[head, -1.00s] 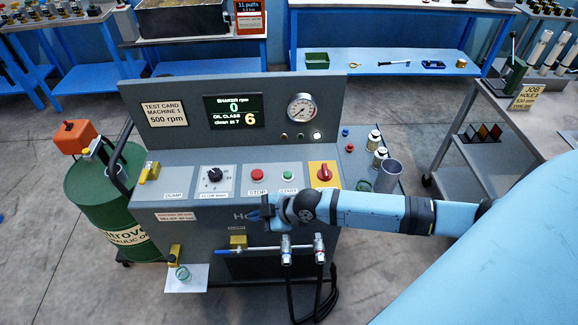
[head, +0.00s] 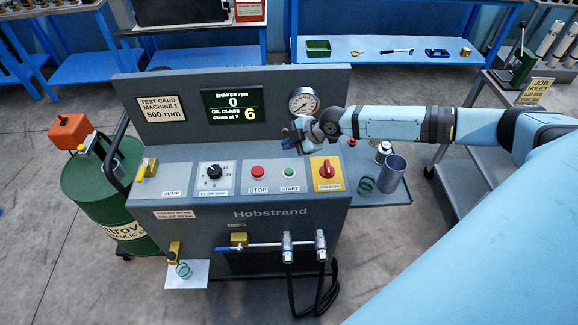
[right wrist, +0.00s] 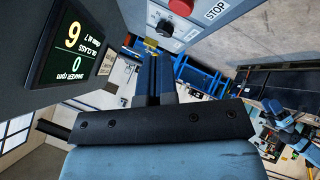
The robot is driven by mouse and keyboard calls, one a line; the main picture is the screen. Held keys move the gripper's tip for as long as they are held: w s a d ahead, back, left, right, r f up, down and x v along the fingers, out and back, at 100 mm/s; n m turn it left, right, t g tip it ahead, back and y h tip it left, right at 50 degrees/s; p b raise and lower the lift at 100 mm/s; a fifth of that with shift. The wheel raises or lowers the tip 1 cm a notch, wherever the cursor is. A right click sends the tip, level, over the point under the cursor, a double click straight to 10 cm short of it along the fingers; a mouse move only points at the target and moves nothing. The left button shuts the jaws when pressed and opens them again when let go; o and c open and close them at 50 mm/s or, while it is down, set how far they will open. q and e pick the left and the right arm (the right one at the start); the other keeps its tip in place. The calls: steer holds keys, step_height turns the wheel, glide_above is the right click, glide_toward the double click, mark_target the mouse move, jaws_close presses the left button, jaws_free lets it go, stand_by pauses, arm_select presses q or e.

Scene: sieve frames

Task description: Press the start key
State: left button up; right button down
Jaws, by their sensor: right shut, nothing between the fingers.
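The green start key (head: 289,172) sits on the sloped grey panel, above its START label. The red stop key (head: 258,173) is to its left and the red isolator knob on a yellow plate (head: 326,171) to its right. My right gripper (head: 293,140) is shut and empty, above and behind the start key, in front of the upright back panel and apart from the key. In the right wrist view the shut fingers (right wrist: 153,62) point toward the panel, with the stop key (right wrist: 181,5) at the top; the start key is not visible there. My left gripper is not in view.
The display (head: 233,106) reads shaker rpm 0 and oil class 6. The gauge (head: 304,103) is close behind my right gripper. A grey cup (head: 392,173) and small bottles stand on the side shelf under my right arm. A green drum (head: 103,195) stands at left.

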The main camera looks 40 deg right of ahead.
steer(key=shift+f, duration=0.1)
steer(key=b, duration=0.5)
glide_above(289, 172)
step_height(289, 172, down, 8)
steer(key=shift+r, duration=0.1)
steer(key=shift+f+b, duration=0.45)
steer(key=shift+b, duration=0.1)
steer(key=shift+f, duration=0.1)
stand_by(1.2)
steer(key=shift+f+b, duration=0.3)
steer(key=shift+b, duration=0.2)
steer(key=shift+f, duration=0.15)
